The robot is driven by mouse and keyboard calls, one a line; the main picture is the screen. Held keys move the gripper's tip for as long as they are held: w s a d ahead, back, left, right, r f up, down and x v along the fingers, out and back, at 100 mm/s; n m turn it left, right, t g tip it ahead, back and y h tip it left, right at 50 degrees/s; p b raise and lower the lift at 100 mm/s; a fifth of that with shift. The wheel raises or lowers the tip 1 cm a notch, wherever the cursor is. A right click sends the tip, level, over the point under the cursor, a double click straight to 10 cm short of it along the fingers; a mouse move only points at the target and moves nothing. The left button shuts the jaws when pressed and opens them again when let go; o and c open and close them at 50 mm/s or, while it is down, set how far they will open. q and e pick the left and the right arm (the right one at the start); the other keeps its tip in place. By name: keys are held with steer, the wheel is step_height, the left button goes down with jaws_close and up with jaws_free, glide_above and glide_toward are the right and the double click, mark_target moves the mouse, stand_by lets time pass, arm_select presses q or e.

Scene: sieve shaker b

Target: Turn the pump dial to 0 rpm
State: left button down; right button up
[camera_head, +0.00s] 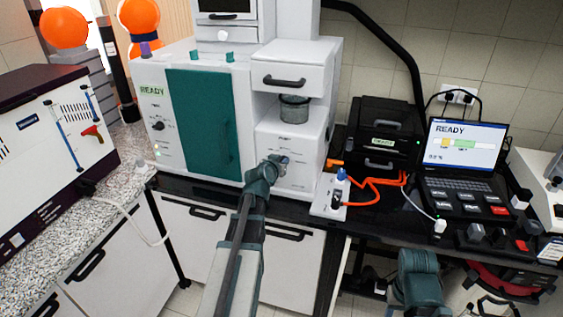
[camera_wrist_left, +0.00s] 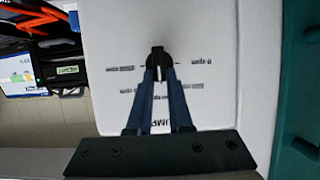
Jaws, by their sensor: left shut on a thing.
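The pump dial (camera_wrist_left: 158,57) is a small dark knob on the white front panel (camera_wrist_left: 230,30) of the pump, with a white mark on it. Small printed labels surround it; the picture is upside down and most are too small to read. My left gripper (camera_wrist_left: 159,75) is shut on the dial, one blue-grey finger on each side. In the head view my left gripper (camera_head: 278,161) reaches the lower front of the white unit (camera_head: 294,143), and it hides the dial there.
A teal door (camera_head: 196,120) stands left of the panel. A drawer (camera_head: 290,78) and a glass vessel (camera_head: 294,108) are above my left gripper. A white power strip (camera_head: 328,198) with orange cables and a laptop reading READY (camera_head: 464,145) are to the right.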

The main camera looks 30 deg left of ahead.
arm_select(q)
steer(key=shift+a, duration=0.1)
stand_by(0.3)
steer(key=shift+s+a+f+n+t+h+b, duration=0.1)
steer(key=shift+a+f+n+t+h+b, duration=0.55)
steer(key=shift+n+b, duration=1.4)
steer(key=shift+f+n+t+h+b, duration=0.1)
steer(key=shift+n+t+h+b, duration=1.1)
steer(key=shift+n, duration=1.2)
steer(key=shift+s+a+f+n+t+h+b, duration=0.1)
steer(key=shift+a+f+n+t+h+b, duration=0.3)
steer(key=shift+n+h+b, duration=1.3)
steer(key=shift+n+y+b, duration=0.4)
steer(key=shift+n+y, duration=0.15)
steer(key=shift+n, duration=0.1)
steer(key=c, duration=1)
jaws_free()
steer(key=shift+d+r, duration=0.1)
steer(key=shift+o, duration=0.9)
steer(key=shift+w, duration=0.2)
